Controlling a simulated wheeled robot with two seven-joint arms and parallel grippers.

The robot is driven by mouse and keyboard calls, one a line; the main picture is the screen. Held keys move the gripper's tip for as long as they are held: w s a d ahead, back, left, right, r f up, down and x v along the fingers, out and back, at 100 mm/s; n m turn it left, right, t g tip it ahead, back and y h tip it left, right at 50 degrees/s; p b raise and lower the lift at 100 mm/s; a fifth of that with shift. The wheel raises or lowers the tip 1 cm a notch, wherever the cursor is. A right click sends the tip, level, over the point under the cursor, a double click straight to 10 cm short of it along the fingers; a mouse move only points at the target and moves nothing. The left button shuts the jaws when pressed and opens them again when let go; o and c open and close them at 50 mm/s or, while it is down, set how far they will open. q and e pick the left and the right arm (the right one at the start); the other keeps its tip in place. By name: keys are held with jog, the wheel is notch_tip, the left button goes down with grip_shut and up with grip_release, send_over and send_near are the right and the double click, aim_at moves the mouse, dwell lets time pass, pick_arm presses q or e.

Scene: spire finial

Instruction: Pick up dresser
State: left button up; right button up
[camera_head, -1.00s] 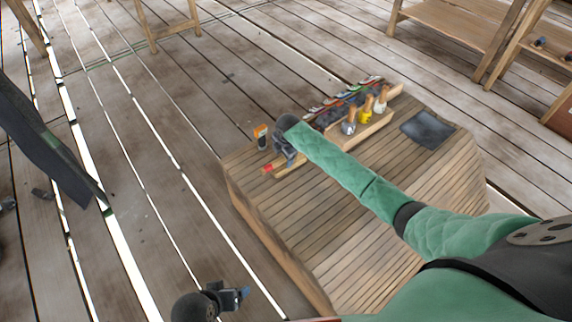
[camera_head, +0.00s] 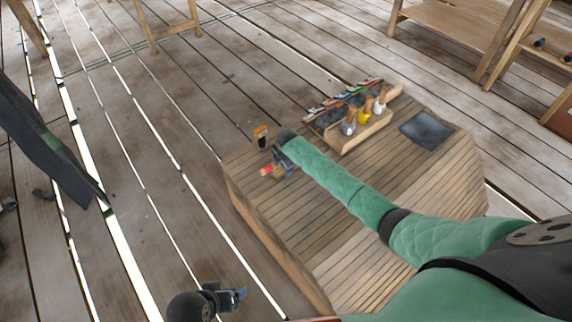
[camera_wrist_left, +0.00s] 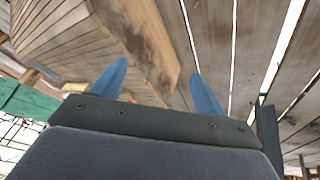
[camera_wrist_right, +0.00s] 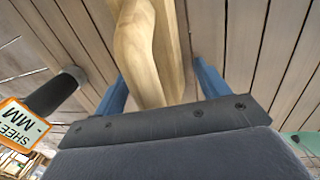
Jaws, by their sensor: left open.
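A pale wooden tool with a shaped body, which I take to be the dresser (camera_wrist_right: 142,45), lies between the fingers of my right gripper (camera_wrist_right: 162,88) in the right wrist view. The fingers are apart, with a visible gap on the right side of the wood. In the head view my right gripper (camera_head: 279,160) is low over the left part of the plank bench top, at the wooden piece (camera_head: 278,174); the gripper and arm hide much of it. A red patch shows at its left end. My left gripper (camera_head: 238,296) is open and empty, left of the bench; the left wrist view shows its fingers (camera_wrist_left: 158,88).
The slatted bench (camera_head: 310,222) carries a wooden tray (camera_head: 362,132) of handled tools, a dark square sheet (camera_head: 427,130) and an orange-labelled item (camera_head: 261,137). That label (camera_wrist_right: 20,127) is close beside the right gripper. Bare plank floor (camera_head: 130,200) is at left.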

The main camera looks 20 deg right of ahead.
jog(key=c, duration=1.1)
